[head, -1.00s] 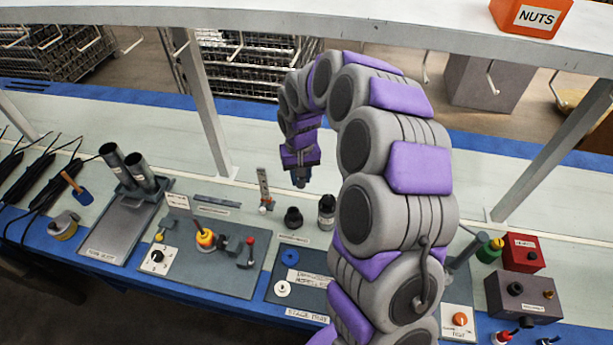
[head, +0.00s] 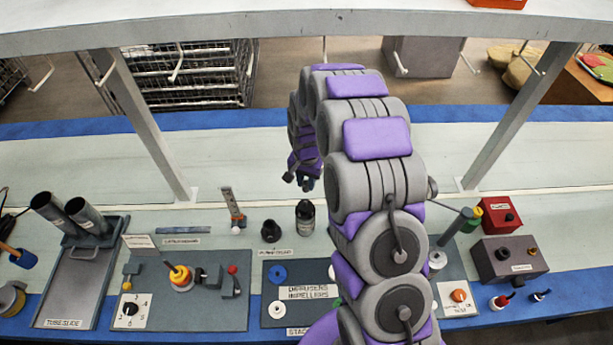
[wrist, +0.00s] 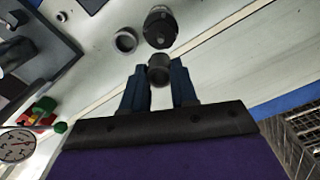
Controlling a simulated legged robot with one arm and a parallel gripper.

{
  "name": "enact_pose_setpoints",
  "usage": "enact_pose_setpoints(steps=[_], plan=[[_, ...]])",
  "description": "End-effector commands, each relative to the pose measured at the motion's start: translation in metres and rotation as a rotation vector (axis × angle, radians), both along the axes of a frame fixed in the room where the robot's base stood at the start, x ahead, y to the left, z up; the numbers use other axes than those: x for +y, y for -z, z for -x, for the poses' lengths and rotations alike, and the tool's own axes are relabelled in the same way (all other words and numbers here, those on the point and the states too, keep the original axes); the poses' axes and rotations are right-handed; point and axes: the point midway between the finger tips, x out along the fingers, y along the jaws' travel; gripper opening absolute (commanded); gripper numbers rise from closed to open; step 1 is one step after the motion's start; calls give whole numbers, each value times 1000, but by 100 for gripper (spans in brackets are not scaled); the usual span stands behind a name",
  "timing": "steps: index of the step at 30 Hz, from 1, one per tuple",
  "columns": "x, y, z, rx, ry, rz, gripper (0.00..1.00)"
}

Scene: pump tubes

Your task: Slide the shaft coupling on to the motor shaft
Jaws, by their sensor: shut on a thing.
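My gripper (wrist: 160,88) is shut on a short dark cylinder (wrist: 159,68), which looks like the shaft coupling. It is held between the two blue fingertips, with its round end facing away from the wrist. In the head view my gripper (head: 301,182) hangs over the pale rear part of the bench, behind a black upright cylinder (head: 305,217) and a black ring (head: 270,231). The wrist view also shows this upright cylinder (wrist: 160,27) and ring (wrist: 125,40), apart from the held piece. I cannot make out which part is the motor shaft.
A grey plate with a yellow-orange part (head: 179,276) and a dial stands at left, beside a tray (head: 85,285) with two dark tubes. A red box (head: 497,216) and a grey box (head: 510,260) stand at right. White shelf posts (head: 147,125) rise from the bench.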

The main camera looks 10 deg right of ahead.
Motion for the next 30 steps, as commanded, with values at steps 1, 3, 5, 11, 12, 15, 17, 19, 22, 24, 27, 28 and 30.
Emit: enact_pose_setpoints(steps=[1,3,5,11,12,15,17,19,22,24,27,28,30], plan=[[0,-1,0,0,-1,0,0],[0,-1,0,0,-1,0,0],[0,0,0,0,-2,0,0],[0,-2,0,0,-1,1,0],[0,1,0,1,-2,1,0],[-1,7,0,1,-2,-1,0],[-1,11,0,1,-2,0,0],[-1,17,0,1,-2,0,0],[0,26,0,1,-3,2,0],[0,33,0,1,-3,2,0],[0,42,0,1,-3,2,0],[0,44,0,1,-3,2,0],[0,49,0,1,-3,2,0]])
